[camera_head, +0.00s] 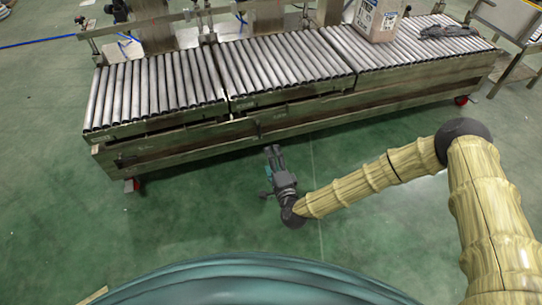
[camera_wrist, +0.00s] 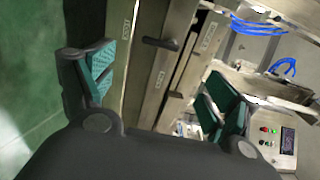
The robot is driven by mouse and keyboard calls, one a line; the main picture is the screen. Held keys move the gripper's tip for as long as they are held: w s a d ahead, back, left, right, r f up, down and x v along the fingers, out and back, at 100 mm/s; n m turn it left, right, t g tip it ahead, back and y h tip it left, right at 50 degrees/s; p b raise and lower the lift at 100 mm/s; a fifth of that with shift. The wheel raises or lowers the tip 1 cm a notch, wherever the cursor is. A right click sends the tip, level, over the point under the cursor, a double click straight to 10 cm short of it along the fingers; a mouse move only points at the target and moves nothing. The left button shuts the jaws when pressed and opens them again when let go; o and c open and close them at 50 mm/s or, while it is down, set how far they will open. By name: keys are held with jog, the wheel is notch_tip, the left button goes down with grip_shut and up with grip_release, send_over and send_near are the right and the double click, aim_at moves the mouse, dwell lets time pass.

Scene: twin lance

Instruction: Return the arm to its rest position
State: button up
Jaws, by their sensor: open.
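My gripper (camera_head: 272,165) is held out at the end of my arm, in front of the roller conveyor (camera_head: 225,128) and over the green floor. In the wrist view my gripper (camera_wrist: 155,92) is open, with its two green-padded fingers wide apart and nothing between them. The conveyor's metal side (camera_wrist: 150,75) shows beyond the fingers, tilted in that view. My arm reaches in from the right side of the head view, bent at the elbow.
A printed carton (camera_head: 379,18) stands on the rollers at the back right, with a dark object (camera_head: 448,31) lying beside it. A metal stand (camera_head: 510,45) is at the far right. Blue hoses (camera_wrist: 258,26) and a control panel (camera_wrist: 287,141) show in the wrist view. Green floor in front is clear.

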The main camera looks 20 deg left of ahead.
dwell(0.4)
jog(key=s+d+f+n+g+h+p, duration=0.2)
jog(key=s+d+f+n+g, duration=0.25)
jog(key=s+d, duration=0.35)
jog(key=s+d+f+n+g+h+p, duration=0.1)
jog(key=s+d+f+n+g, duration=0.3)
jog(key=s, duration=0.5)
jog(key=s+d+r+n+g+h+p, duration=0.1)
jog(key=s+d+g+h, duration=0.1)
jog(key=s+d, duration=0.55)
jog(key=s+d+r+n+g+h+p, duration=0.1)
jog(key=s+d+r+g+h, duration=0.3)
jog(key=d, duration=0.7)
jog(key=s+d+f+h+p, duration=0.1)
jog(key=s+d, duration=0.6)
jog(key=d, duration=0.2)
notch_tip(320, 180, up, 39)
jog(key=p, duration=3.8)
jog(key=shift+s+d+f, duration=0.2)
jog(key=shift+d, duration=0.05)
jog(key=shift+n+g, duration=0.25)
